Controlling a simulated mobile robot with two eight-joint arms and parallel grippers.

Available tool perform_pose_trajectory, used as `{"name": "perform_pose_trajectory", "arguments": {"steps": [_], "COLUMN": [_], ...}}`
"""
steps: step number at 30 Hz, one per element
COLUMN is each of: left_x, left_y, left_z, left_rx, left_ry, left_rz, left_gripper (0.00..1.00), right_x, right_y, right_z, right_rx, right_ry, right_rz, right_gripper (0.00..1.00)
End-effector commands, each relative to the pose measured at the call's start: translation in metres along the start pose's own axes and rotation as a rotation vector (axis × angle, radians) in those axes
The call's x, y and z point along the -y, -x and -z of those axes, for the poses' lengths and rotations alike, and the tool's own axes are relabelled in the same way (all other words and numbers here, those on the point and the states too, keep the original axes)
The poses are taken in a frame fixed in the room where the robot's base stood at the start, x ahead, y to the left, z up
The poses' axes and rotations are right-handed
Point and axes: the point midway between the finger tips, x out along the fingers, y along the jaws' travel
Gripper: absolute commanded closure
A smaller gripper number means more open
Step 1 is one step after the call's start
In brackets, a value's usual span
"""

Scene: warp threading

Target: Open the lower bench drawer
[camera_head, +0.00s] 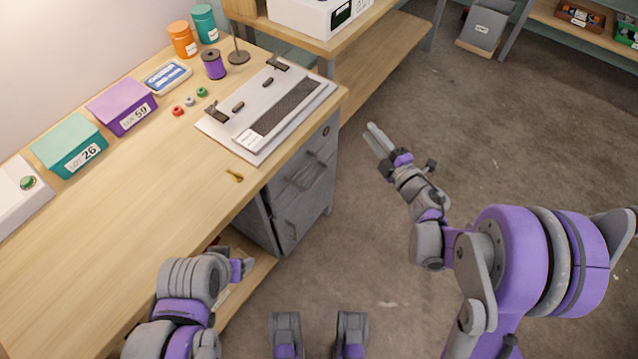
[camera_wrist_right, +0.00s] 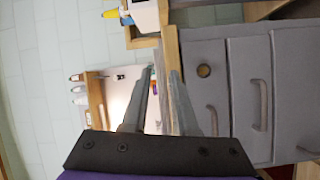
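The grey drawer unit (camera_head: 277,222) stands under the bench, and its front faces the open floor. Its drawers look shut. The lower drawer's handle (camera_head: 290,229) shows below the upper handles (camera_head: 306,174). In the right wrist view, turned sideways, the drawer fronts (camera_wrist_right: 247,68) are on the right, with a round lock (camera_wrist_right: 204,70) and bar handles, one (camera_wrist_right: 262,105) in the middle. My right gripper (camera_head: 370,133) is open and empty, apart from the drawer front and out over the floor. My left gripper (camera_head: 240,268) is low by the bench edge; its fingers are hidden.
The bench top (camera_head: 130,215) holds a white loom board (camera_head: 232,135), a purple box (camera_head: 118,105), a teal box (camera_head: 68,146), spools and a small brass piece (camera_head: 234,175). A low shelf (camera_head: 252,275) lies beside the drawers. The floor (camera_head: 370,240) before them is clear.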

Motion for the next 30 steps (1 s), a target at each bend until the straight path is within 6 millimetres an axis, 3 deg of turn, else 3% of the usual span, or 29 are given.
{"name": "perform_pose_trajectory", "arguments": {"steps": [1,3,6,9,12,16,30], "left_x": [0.000,0.000,0.000,0.000,0.000,0.000,0.000], "left_y": [-0.017,-0.028,-0.039,-0.045,-0.047,-0.047,-0.053], "left_z": [-0.006,-0.010,-0.014,-0.016,-0.017,-0.017,-0.019], "left_rx": [0.006,0.010,0.014,0.017,0.017,0.017,0.020], "left_ry": [0.000,0.000,0.000,0.000,0.000,0.000,0.000], "left_rz": [0.000,0.000,0.000,0.000,0.000,0.000,0.000], "left_gripper": [0.34,0.34,0.34,0.34,0.34,0.34,0.34], "right_x": [0.045,0.091,0.145,0.180,0.195,0.200,0.222], "right_y": [-0.003,-0.002,0.006,0.015,0.019,0.012,-0.060], "right_z": [0.001,0.009,0.018,0.023,0.027,0.033,0.065], "right_rx": [-0.082,-0.195,-0.323,-0.404,-0.444,-0.456,-0.453], "right_ry": [0.060,0.133,0.205,0.244,0.261,0.264,0.264], "right_rz": [0.039,0.094,0.165,0.214,0.238,0.243,0.241], "right_gripper": [0.73,0.73,0.73,0.73,0.73,0.73,0.73]}}
